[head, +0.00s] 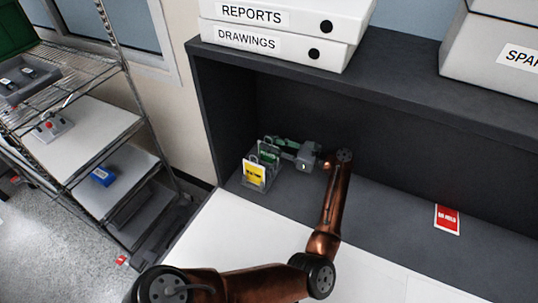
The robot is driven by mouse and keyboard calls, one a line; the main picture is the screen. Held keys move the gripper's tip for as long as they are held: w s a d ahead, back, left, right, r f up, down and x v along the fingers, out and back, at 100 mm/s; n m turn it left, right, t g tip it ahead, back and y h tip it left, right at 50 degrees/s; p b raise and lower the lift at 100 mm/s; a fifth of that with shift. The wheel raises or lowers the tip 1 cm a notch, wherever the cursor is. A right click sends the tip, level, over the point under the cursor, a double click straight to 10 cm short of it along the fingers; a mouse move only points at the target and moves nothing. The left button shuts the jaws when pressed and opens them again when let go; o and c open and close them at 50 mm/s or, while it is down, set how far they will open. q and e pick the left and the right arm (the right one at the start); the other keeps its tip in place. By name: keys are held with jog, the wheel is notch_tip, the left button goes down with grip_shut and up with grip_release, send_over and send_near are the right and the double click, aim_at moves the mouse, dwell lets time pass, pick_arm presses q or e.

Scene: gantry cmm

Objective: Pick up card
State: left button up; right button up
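A yellow card (255,172) stands upright at the front of a small grey card holder (274,183) on the dark shelf. A green card (268,154) stands behind it. A red card with white lettering (447,219) lies apart on the dark surface at the right. My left gripper (279,145) reaches in from the right, its fingers at the holder's back beside the green card. Something green shows along the fingers. The fingers are too small and overlapped to tell whether they are open, shut, or touching a card. My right gripper is out of view.
A dark cabinet with an upper shelf (430,105) overhangs the holder. White binders (285,40) and a white box (490,50) sit on top. A wire rack (90,140) with trays and a blue item (102,176) stands left. The white worktop (240,245) in front is mostly clear.

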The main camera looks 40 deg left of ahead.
pick_arm(q)
jog(key=f+x, duration=0.1)
jog(key=x, duration=0.5)
jog(key=shift+s, duration=0.2)
jog(key=shift+a, duration=0.1)
jog(key=shift+c, duration=0.7)
grip_shut()
